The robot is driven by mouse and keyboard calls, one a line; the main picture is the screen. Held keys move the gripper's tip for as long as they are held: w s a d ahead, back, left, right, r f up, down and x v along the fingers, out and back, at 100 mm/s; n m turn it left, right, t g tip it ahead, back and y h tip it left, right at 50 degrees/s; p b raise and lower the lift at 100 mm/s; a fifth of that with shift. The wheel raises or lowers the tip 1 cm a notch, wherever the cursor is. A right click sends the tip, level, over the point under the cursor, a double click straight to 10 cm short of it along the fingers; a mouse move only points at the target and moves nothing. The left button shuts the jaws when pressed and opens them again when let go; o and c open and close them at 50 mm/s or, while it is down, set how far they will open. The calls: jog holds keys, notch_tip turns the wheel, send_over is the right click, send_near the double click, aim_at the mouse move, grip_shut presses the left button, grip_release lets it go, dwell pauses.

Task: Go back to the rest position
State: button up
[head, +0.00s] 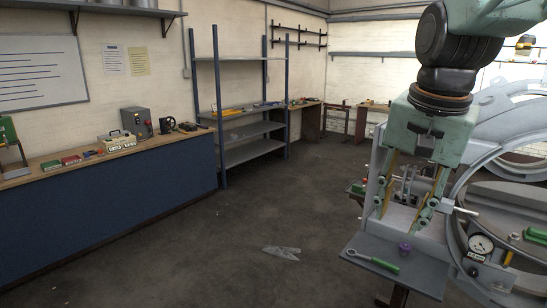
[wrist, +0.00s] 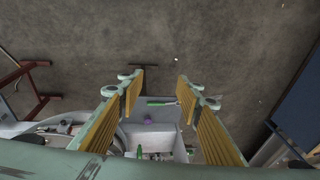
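My gripper (head: 402,214) hangs at the right in the head view, pointing down beside a large grey ring-shaped fixture (head: 462,205). Its two fingers, with yellowish pads, stand well apart. In the wrist view my gripper (wrist: 160,88) is open, with nothing between the fingers. A grey shelf plate (head: 405,268) lies below and in front of it in the head view. On the plate are a green-handled wrench (head: 378,263) and a small purple part (head: 405,247). The gripper appears apart from both.
A dial gauge (head: 481,244) is on the fixture at the right. A blue workbench (head: 110,205) with tools and boxes runs along the left wall, and a blue-post shelf rack (head: 252,155) stands behind. The floor between is open, except for a flat grey piece (head: 282,252).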

jog(key=s+a+f+n, duration=0.1)
jog(key=s+n, duration=0.1)
jog(key=s, duration=0.6)
jog(key=s+a+f+n+t, duration=0.1)
jog(key=s+a+n, duration=0.1)
jog(key=s, duration=0.5)
jog(key=s+a+f+n+b, duration=0.1)
jog(key=s+n, duration=0.3)
jog(key=s, duration=0.4)
jog(key=shift+s+a, duration=0.2)
jog(key=shift+s, duration=0.15)
jog(key=shift+r, duration=0.15)
